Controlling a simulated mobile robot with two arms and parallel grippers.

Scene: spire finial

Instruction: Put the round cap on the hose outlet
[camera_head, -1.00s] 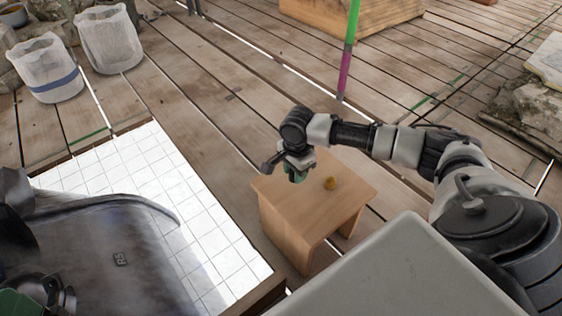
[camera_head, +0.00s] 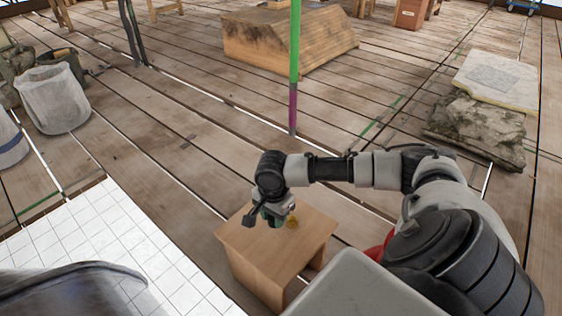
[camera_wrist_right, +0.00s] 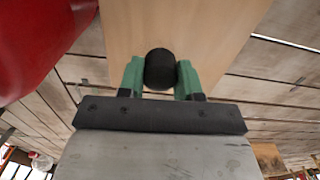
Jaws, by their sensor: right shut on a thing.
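My right gripper (camera_wrist_right: 161,80) has its green fingers shut on a round black piece in the right wrist view, which I take for the round cap (camera_wrist_right: 160,68). In the head view this gripper (camera_head: 274,216) is over the small wooden stool (camera_head: 262,246). A small yellow, brass-looking piece (camera_head: 292,222) shows on the stool top, close to the right of the gripper in the picture. I cannot tell whether it is the hose outlet. The cap is hard to make out in the head view. My left gripper is not in view.
A red surface (camera_wrist_right: 35,40) fills the upper left of the right wrist view. White tiling (camera_head: 100,240) lies left of the stool. A green and purple pole (camera_head: 294,70) stands behind it. A stone block (camera_head: 478,128) is at right. Plank floor between is clear.

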